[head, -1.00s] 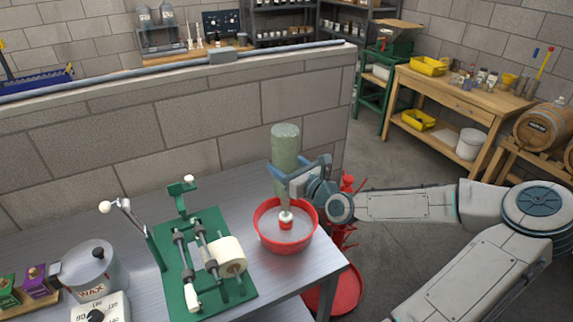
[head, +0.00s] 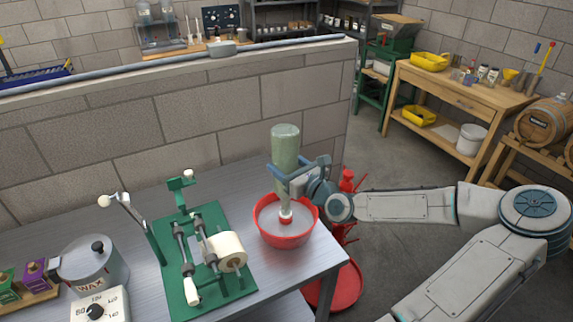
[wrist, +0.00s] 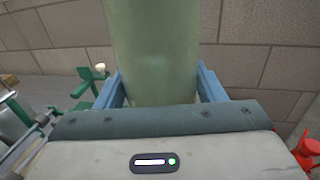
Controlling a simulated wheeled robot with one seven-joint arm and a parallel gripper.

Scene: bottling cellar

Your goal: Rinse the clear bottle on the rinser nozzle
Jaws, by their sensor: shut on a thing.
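The clear bottle (head: 285,148) looks pale green and is held upside down, its base up, above the red rinser bowl (head: 290,241). My gripper (head: 284,176) is shut on the bottle's body. In the wrist view the bottle (wrist: 152,55) stands upright in line between the two blue fingers (wrist: 160,88). The bottle's neck end is down at the red-and-white nozzle (head: 286,218) in the middle of the bowl. I cannot tell how far the nozzle is inside the neck.
A green labelling machine (head: 205,262) with a paper roll (head: 228,251) stands left of the bowl. A wax pot (head: 92,265) is farther left. A block wall (head: 190,125) rises behind the table. A red rack (head: 340,285) stands on the floor by the table's right edge.

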